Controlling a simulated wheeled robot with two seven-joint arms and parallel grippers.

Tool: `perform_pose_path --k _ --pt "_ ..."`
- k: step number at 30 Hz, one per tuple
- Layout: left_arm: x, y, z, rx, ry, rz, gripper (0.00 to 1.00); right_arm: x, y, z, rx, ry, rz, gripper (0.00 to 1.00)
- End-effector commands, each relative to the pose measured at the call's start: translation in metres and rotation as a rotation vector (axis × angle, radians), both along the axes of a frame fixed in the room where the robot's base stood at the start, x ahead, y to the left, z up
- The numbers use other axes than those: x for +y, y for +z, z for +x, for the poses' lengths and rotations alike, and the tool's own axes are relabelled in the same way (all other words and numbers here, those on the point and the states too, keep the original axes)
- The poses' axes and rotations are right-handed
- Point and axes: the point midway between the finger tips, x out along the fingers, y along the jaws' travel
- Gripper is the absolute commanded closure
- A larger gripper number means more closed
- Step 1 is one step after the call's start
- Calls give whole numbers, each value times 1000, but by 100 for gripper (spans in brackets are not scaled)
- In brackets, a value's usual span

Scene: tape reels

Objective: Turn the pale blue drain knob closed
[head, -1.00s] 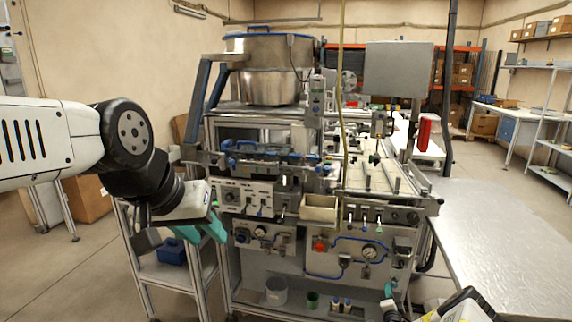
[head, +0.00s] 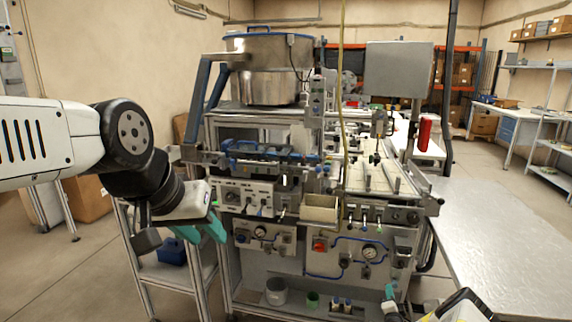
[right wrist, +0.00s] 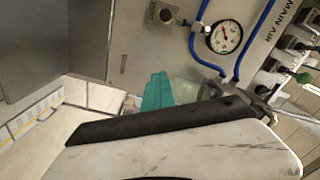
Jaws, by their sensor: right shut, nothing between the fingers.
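I cannot make out the pale blue drain knob for sure in either view. A pale translucent bowl (right wrist: 186,90) shows in the right wrist view, below the gauge panel and just right of my fingers; its lower end is hidden by my gripper. My right gripper's teal fingers (right wrist: 158,92) are shut and empty beside the bowl. In the head view my right gripper (head: 390,290) is low, in front of the machine's lower right side. My left gripper (head: 202,231) has its teal fingers apart, in front of the machine's left side, with nothing seen between them.
A pressure gauge (head: 369,251) with blue tubing and a red switch (head: 319,245) sit on the machine's lower panel. A cream bin (head: 320,208) is above. A metal table (head: 500,230) stands at right. A cart with a blue box (head: 171,250) stands at left.

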Motion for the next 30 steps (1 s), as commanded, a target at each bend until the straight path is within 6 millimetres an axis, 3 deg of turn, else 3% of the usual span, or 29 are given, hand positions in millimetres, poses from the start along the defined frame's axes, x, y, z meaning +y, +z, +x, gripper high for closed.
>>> perform_pose_path --k 10,21,30 --pt "0 0 0 0 0 0 64 -10 -6 -1 -5 -7 -4 100" --pt "0 0 0 0 0 0 64 -4 -12 -1 -4 -6 -3 100" --pt "0 0 0 0 0 0 64 5 -13 -30 0 -3 -1 100"
